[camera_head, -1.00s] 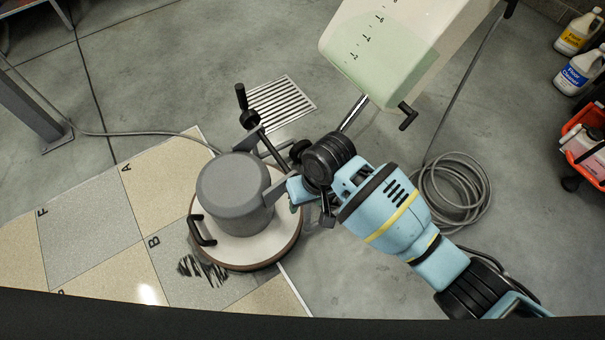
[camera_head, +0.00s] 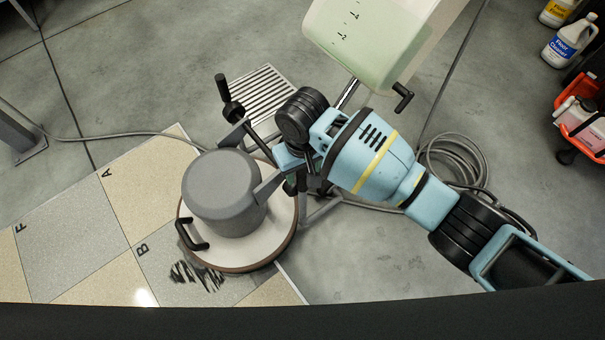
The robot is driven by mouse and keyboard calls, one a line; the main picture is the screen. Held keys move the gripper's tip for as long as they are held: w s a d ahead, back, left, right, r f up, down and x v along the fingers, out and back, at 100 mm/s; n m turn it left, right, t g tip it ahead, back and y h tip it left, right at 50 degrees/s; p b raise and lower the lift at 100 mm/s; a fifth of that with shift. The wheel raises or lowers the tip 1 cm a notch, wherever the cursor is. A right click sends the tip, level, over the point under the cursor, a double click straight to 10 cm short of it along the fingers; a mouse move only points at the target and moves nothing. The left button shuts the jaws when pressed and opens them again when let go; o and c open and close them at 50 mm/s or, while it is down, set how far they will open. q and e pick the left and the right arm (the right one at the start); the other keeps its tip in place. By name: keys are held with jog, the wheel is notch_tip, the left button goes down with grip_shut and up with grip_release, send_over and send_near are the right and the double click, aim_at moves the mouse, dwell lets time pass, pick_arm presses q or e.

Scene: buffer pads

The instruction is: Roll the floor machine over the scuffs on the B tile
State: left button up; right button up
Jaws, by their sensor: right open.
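The floor machine (camera_head: 218,190) has a grey motor drum on a round pale base with a brown rim and a black side loop. Its base overlaps the grey B tile (camera_head: 156,262). Black scuffs (camera_head: 198,277) show on that tile just below the base's lower left edge; the base may hide more. My right gripper (camera_head: 298,184) is open beside the machine's upper right side, close to its grey bracket and dark handle shaft; my wrist partly hides it, and I cannot tell whether it touches. My left gripper is out of view.
A tank of pale green liquid (camera_head: 365,40) stands above my right arm. A floor drain (camera_head: 268,92) lies behind the machine. Coiled grey cable (camera_head: 455,160) lies at right. Cleaner bottles (camera_head: 570,38) and an orange caddy (camera_head: 580,125) stand at the far right. The upper left floor is mostly clear.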

jog(key=shift+f+b, duration=0.55)
jog(key=shift+f, duration=0.95)
grip_shut()
